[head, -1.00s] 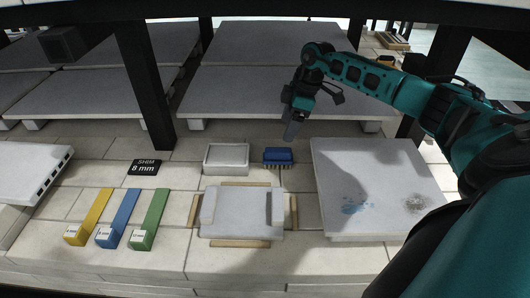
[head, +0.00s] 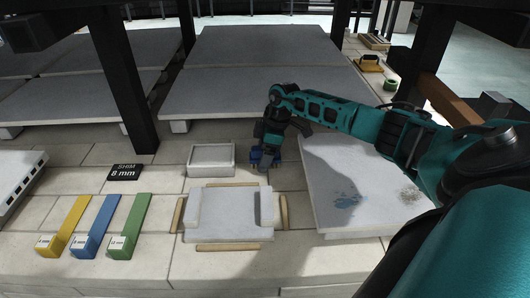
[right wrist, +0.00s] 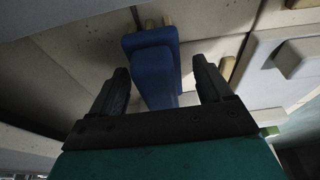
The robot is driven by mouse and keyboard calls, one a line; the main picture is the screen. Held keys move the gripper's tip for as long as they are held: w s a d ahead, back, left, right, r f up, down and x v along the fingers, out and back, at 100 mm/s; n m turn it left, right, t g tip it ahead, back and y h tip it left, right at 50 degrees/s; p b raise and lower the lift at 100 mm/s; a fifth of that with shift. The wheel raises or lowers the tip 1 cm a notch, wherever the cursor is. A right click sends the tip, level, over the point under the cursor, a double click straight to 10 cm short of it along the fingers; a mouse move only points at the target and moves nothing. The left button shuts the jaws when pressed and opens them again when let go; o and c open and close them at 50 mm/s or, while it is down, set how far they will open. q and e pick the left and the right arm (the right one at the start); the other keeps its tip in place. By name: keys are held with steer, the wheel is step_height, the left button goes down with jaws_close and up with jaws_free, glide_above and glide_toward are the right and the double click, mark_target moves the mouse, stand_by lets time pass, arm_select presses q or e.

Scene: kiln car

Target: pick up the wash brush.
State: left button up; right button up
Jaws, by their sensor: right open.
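The wash brush has a blue body, most of it hidden behind my right gripper in the head view, where a bit of blue (head: 256,153) shows. In the right wrist view the blue brush (right wrist: 152,65) lies between the two open fingers, with bristle tufts at its far edge. My right gripper (head: 264,160) is open and low over the brush, and it also shows in the right wrist view (right wrist: 163,85). A gap shows between each finger and the brush there. My left gripper is not in view.
A pale square tray (head: 211,160) stands just left of the brush. A slab with wooden strips (head: 231,216) lies in front, and a larger stained slab (head: 360,185) is to the right. Yellow, blue and green shims lie at left. Dark posts (head: 119,85) stand behind.

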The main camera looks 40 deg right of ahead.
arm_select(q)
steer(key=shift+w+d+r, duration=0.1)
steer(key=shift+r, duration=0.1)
arm_select(e)
steer(key=shift+f, duration=0.15)
steer(key=shift+c, duration=0.2)
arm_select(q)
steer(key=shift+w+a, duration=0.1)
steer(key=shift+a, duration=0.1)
arm_select(e)
steer(key=c, duration=1.1)
steer(key=shift+w+r+p, duration=0.1)
steer(key=shift+r+p, duration=0.25)
steer(key=shift+r, duration=0.15)
step_height(320, 180, up, 8)
steer(key=p, duration=0.3)
steer(key=shift+f, duration=0.1)
steer(key=shift+r, duration=0.65)
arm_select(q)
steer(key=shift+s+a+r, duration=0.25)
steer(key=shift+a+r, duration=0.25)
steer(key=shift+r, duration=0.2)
